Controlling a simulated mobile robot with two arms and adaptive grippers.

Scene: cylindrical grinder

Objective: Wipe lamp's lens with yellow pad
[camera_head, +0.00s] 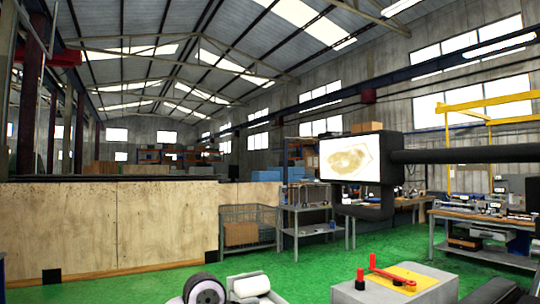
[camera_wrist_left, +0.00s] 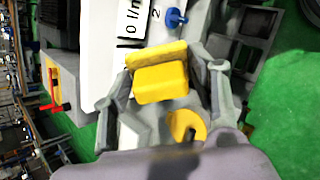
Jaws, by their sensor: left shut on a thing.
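The lamp is a dark box-shaped head (camera_head: 389,160) on a thick black arm that comes in from the right in the head view. Its bright white lens (camera_head: 330,174) faces me and carries a large brownish-yellow smear over its middle. In the left wrist view my left gripper (camera_wrist_left: 163,68) is shut on the yellow pad (camera_wrist_left: 160,84), with a grey finger on each side of it. The pad is apart from the lamp's lens, which I cannot make out in the wrist view. My right gripper is in neither view.
A grey machine block with a yellow top (camera_head: 412,276) and red lever (camera_head: 392,275) stands low at the right. Behind the lamp are a grey shelf table (camera_head: 310,231) and a workbench (camera_head: 485,219). Wooden panels (camera_head: 165,225) stand at the left. Green floor (camera_head: 300,272) is open between.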

